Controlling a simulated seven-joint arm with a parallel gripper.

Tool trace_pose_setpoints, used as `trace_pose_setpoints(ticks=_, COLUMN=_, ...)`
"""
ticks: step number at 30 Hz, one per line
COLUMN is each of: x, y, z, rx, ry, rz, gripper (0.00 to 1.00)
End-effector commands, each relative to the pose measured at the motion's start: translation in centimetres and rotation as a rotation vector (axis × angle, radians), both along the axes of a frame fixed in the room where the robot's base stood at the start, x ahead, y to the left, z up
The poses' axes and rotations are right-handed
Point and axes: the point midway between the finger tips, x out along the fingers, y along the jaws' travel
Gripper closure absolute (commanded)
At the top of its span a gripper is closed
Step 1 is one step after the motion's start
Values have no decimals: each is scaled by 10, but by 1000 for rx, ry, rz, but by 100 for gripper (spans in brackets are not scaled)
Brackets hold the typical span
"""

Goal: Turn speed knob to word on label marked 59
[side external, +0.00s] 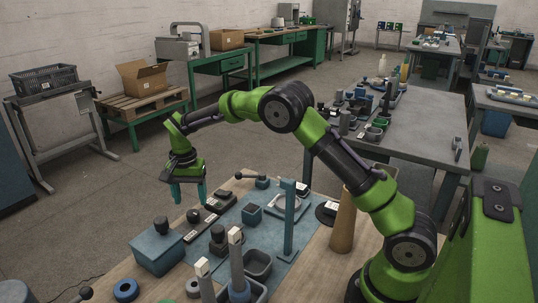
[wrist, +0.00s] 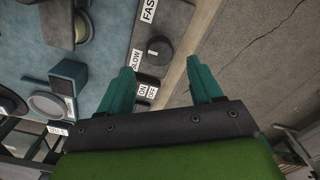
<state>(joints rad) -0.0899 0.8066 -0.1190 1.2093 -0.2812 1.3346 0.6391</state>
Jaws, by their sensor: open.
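The dark round speed knob (wrist: 160,52) sits on a dark panel in the wrist view, with a small white mark on it. A white FAST label (wrist: 149,9), cut off by the frame's top edge, lies above it. A SLOW label (wrist: 136,60) lies to its left. No number 59 is readable. My gripper (wrist: 163,74) is open and empty, its teal fingers apart just below the knob in the picture. In the side view, my gripper (side external: 189,197) points down above the bench edge near the knob panel.
ON and OFF labels (wrist: 147,91) lie below the knob. In the side view, a blue box (side external: 157,252) with a black top, a teal post (side external: 290,225) and a brown cone (side external: 343,222) stand on the bench. Open floor lies beyond the bench edge.

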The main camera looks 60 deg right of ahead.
Motion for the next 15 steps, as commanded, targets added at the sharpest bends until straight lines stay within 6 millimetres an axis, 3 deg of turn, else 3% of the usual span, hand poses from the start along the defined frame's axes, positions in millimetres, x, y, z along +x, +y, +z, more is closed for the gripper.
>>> trace_pose_setpoints(ticks=6, x=0, y=0, z=-36, rx=1, ry=3, rz=0, gripper=35)
trace_pose_setpoints(ticks=15, x=0, y=0, z=-49, rx=1, ry=0, rz=0, gripper=35)
